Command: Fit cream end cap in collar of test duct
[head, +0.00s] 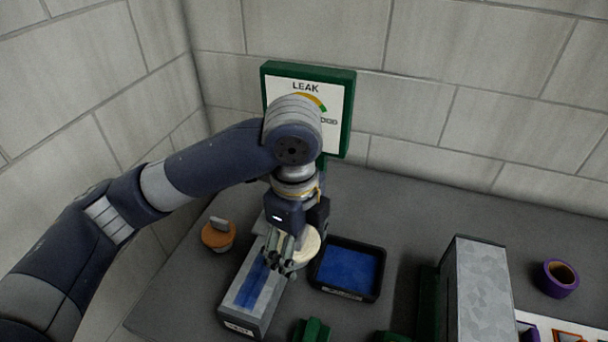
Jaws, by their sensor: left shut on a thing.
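My left gripper (284,254) is shut on the cream end cap (309,245), a pale round piece partly hidden behind the fingers. The gripper points down over the right edge of a long grey box with a blue inside (238,318), beside a black tray with a blue floor (376,292). A galvanised metal duct (482,285) stands at the lower right, well apart from the cap. A dark green part (429,305) is along its left side; I cannot tell whether this is the collar. My right gripper is not in view.
An orange round piece with a grey tab (217,238) stands left of the grey box. Green blocks (313,331) are at the front edge. A purple tape roll (557,279) lies at right. A green-framed LEAK gauge board (340,130) stands behind. The bench (400,218) is clear at the back.

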